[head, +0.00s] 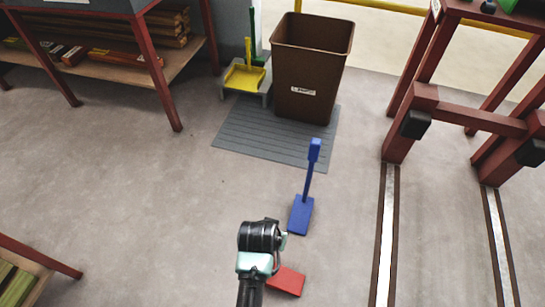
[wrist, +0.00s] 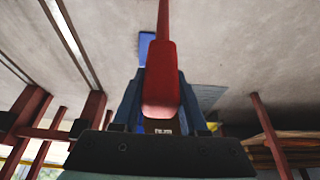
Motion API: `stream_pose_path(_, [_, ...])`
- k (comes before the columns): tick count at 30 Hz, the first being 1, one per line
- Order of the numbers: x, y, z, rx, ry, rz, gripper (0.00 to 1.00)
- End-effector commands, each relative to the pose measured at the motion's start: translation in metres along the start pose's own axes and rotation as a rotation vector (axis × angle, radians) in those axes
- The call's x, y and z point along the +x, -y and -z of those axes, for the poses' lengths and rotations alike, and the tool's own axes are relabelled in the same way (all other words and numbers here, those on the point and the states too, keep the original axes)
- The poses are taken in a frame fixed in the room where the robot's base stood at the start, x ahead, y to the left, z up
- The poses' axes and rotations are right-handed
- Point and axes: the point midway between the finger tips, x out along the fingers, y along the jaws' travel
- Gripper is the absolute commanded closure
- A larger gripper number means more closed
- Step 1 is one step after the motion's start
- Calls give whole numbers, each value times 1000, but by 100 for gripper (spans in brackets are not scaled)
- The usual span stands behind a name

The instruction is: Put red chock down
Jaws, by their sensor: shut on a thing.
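The red chock has a flat red base that shows in the head view (head: 287,281), low and just right of my wrist. Its upright handle fills the middle of the wrist view (wrist: 161,70). My gripper (wrist: 160,85) is shut on that handle, with a finger on each side. In the head view my wrist hides the fingers and part of the chock. I cannot tell whether the base touches the floor. A blue chock (head: 301,214) with a tall blue handle stands on the floor just beyond; part of it shows in the wrist view (wrist: 146,46).
A brown bin (head: 310,70) stands on a grey mat (head: 265,139), with a yellow-and-grey holder (head: 245,80) beside it. Two floor rails (head: 386,240) run at the right, below a red frame (head: 470,110). A shelf table (head: 170,80) stands back left.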

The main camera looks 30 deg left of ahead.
Motion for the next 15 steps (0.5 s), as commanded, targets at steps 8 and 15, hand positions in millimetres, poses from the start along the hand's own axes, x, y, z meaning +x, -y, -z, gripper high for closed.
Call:
stream_pose_path(8, [0,0,0,0,0,0,28])
stream_pose_path(15, [-2,0,1,0,0,0,28])
